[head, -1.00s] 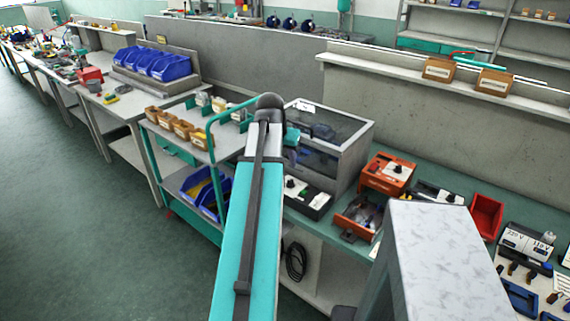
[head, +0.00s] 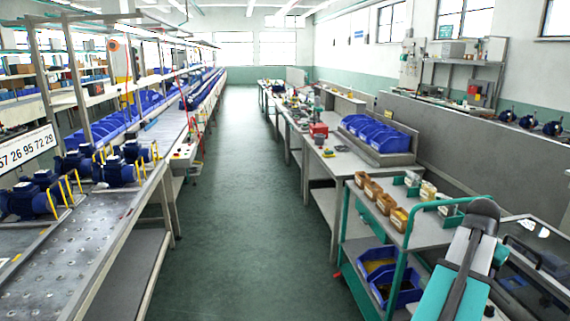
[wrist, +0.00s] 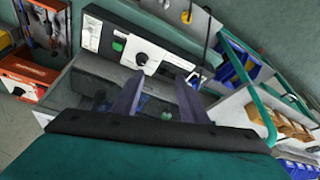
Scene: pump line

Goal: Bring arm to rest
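My arm (head: 465,275) shows at the lower right of the head view, beside the green-framed trolley. My gripper's end is not visible in the head view. In the wrist view my gripper (wrist: 156,84) shows two dark fingers standing apart with nothing held between them. Behind the fingers is a clear-sided enclosure, and beyond it a black and white control box (wrist: 140,45) with a knob and a green button.
The trolley (head: 408,238) carries tan bins on top and blue bins (head: 395,285) below. Benches run along the right. A conveyor with blue pumps (head: 118,172) runs along the left. The green floor aisle (head: 235,210) between them is clear.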

